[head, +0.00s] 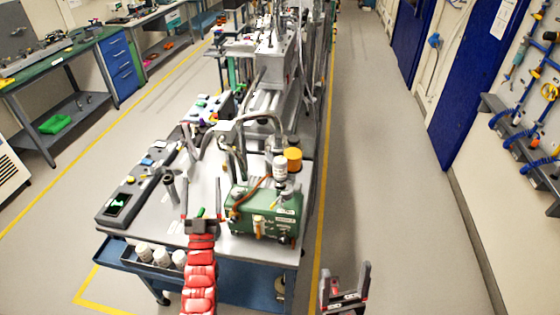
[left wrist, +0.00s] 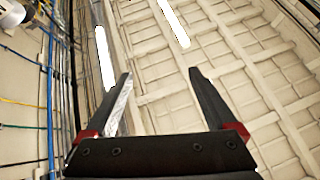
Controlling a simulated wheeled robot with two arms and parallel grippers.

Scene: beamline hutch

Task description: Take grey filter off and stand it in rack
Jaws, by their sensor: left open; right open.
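A green pump (head: 262,212) stands on the cart's grey top. A pale grey-white cylinder (head: 280,170), possibly the grey filter, stands upright on it beside an orange-capped part (head: 293,157). A dark tray (head: 124,258) on the cart's front edge holds white bottles (head: 162,257); I cannot tell whether this is the rack. My left gripper (head: 202,197) is open and empty, left of the pump in the picture. The left wrist view shows its fingers (left wrist: 160,76) apart against the ceiling. My right gripper (head: 346,284) is open and empty over the floor, right of the cart.
Hoses (head: 240,128) and metal equipment (head: 275,65) rise behind the pump. A workbench (head: 57,58) stands at the far left. The floor right of the cart (head: 400,200) is clear.

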